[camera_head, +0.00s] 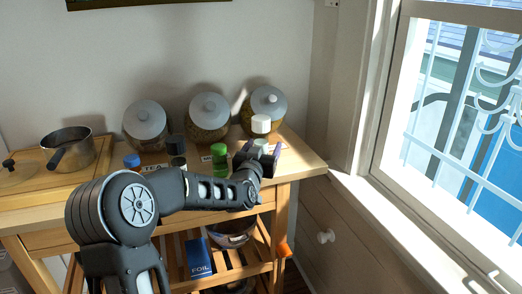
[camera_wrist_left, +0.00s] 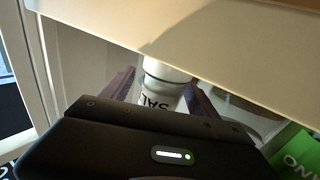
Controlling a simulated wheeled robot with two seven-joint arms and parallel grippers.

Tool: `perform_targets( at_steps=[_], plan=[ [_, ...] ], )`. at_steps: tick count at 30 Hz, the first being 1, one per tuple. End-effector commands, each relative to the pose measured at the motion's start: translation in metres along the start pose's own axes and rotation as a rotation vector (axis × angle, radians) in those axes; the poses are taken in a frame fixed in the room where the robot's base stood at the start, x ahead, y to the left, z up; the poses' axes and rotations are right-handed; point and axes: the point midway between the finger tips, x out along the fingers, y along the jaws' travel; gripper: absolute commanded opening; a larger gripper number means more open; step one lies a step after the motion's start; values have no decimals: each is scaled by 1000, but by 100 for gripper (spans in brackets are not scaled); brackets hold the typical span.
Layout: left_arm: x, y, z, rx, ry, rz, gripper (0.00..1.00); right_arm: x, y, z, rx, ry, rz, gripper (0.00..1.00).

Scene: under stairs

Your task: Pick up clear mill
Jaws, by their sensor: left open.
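The clear mill, with a white cap (camera_head: 261,124), stands upright near the right end of the wooden table. In the left wrist view, a pale cylinder with dark lettering beginning "SAL" (camera_wrist_left: 160,88) shows between my fingers; it appears to be the mill. My left gripper (camera_head: 262,158) is open at the mill. In the left wrist view, the open left gripper (camera_wrist_left: 160,95) has one purplish finger on each side of the cylinder, with gaps visible. My gripper and arm hide the mill's lower part in the head view. My right gripper is not in view.
Three lidded glass jars (camera_head: 146,123) line the wall behind. The tabletop's right end (camera_head: 303,160) is clear.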

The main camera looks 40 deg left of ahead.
Motion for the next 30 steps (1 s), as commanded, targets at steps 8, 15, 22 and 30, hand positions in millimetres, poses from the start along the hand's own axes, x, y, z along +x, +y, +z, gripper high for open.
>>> perform_targets(
  at_steps=[8,15,22,30],
  plan=[
    [0,0,0,0,0,0,59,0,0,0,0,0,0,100],
    [0,0,0,0,0,0,39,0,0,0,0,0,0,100],
    [0,0,0,0,0,0,20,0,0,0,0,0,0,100],
    [0,0,0,0,0,0,0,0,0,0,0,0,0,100]
  ],
)
